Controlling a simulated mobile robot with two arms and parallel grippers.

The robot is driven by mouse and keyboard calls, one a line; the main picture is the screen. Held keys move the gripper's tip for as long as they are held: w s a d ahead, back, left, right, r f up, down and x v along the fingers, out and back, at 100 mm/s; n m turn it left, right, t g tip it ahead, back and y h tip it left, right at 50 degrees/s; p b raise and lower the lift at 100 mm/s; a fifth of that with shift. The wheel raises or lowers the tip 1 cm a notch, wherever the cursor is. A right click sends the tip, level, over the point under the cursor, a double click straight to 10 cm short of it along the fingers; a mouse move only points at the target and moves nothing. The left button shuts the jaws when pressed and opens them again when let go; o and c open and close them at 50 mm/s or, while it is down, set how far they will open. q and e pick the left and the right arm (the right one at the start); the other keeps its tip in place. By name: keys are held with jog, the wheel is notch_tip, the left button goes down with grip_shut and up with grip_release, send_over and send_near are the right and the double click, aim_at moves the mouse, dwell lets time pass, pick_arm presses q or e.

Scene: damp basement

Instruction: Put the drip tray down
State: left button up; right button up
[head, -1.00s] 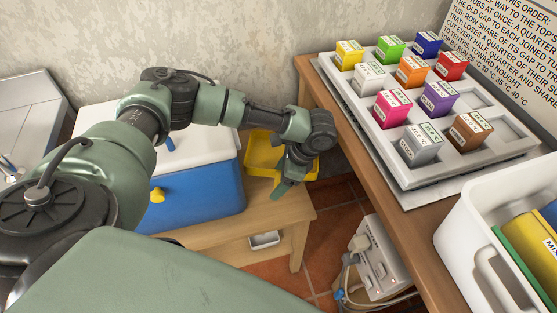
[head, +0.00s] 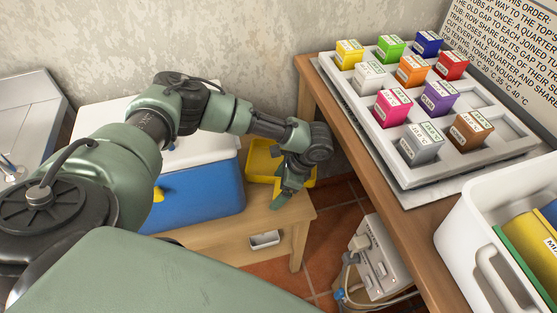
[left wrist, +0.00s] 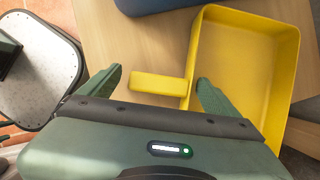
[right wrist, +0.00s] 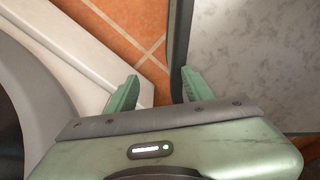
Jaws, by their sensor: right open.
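The yellow drip tray (head: 262,160) sits low over the small wooden bench, right of a blue box with a white lid. In the left wrist view the tray (left wrist: 245,28) shows its empty inside and its short flat handle (left wrist: 158,85). My left gripper (head: 283,198) points down at the tray's near side. In the left wrist view its fingers (left wrist: 160,82) are apart, one beyond the handle's free end and one over the tray's wall. Neither finger visibly clamps the handle. My right gripper (right wrist: 157,88) is open and empty, away from the tray.
A white bin (head: 480,235) is at right. A power unit with cables (head: 375,260) stands on the tiled floor.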

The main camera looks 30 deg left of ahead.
pick_arm(q)
jog(key=shift+r, duration=0.1)
jog(key=v, duration=1.2)
